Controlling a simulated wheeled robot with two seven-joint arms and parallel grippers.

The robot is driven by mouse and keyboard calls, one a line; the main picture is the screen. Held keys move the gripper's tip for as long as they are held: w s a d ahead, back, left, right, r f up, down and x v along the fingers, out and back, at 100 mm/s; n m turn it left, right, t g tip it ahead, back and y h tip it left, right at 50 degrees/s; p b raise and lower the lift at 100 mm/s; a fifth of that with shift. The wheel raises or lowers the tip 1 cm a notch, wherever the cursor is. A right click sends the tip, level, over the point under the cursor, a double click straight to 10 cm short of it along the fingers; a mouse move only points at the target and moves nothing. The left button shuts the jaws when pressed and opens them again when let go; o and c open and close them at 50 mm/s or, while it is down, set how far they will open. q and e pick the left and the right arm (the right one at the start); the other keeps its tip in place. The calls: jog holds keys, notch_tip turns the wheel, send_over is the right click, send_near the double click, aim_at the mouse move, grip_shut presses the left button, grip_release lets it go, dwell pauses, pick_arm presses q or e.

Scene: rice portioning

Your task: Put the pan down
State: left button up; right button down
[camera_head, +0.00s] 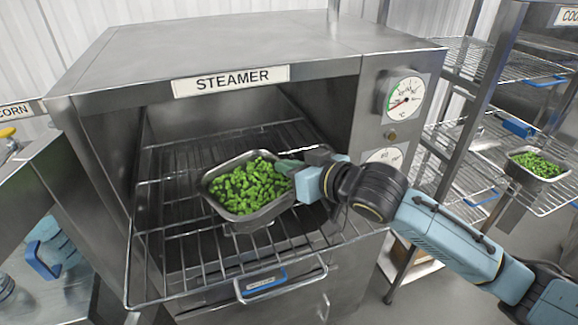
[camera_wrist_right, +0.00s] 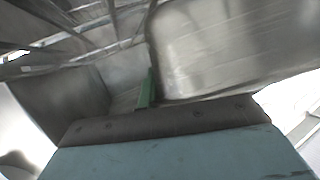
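The pan (camera_head: 208,190) is a metal tray heaped with green vegetable pieces (camera_head: 250,185). In the head view it is over the pulled-out wire rack (camera_head: 185,285) of the steamer (camera_head: 225,38). I cannot tell whether its base touches the wires. My right gripper (camera_head: 290,167) comes in from the right and is shut on the pan's right rim; its fingertips are partly hidden. In the right wrist view, smooth metal walls, apparently of the pan (camera_wrist_right: 235,45), are close beside a green finger (camera_wrist_right: 147,90). My left gripper is not in view.
The steamer's mouth is open behind the pan. Its gauge (camera_head: 405,98) is on the right panel. A wire shelf unit (camera_head: 500,62) at the right holds another pan of green pieces (camera_head: 540,165). The rack is bare in front of the pan.

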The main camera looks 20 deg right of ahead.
jog(key=shift+r, duration=0.1)
jog(key=c, duration=2)
grip_release()
jog(key=o, duration=0.3)
jog(key=b+v, duration=0.1)
jog(key=v, duration=0.8)
jog(key=shift+s, duration=0.15)
jog(key=p+v, duration=0.1)
jog(key=p, duration=0.2)
jog(key=shift+s+d+r+p, duration=0.15)
jog(key=shift+s+r+p, duration=0.1)
jog(key=shift+p, duration=0.05)
jog(key=shift+s+d+p, duration=0.25)
jog(key=shift+s+p, duration=0.3)
jog(key=shift+p, duration=0.2)
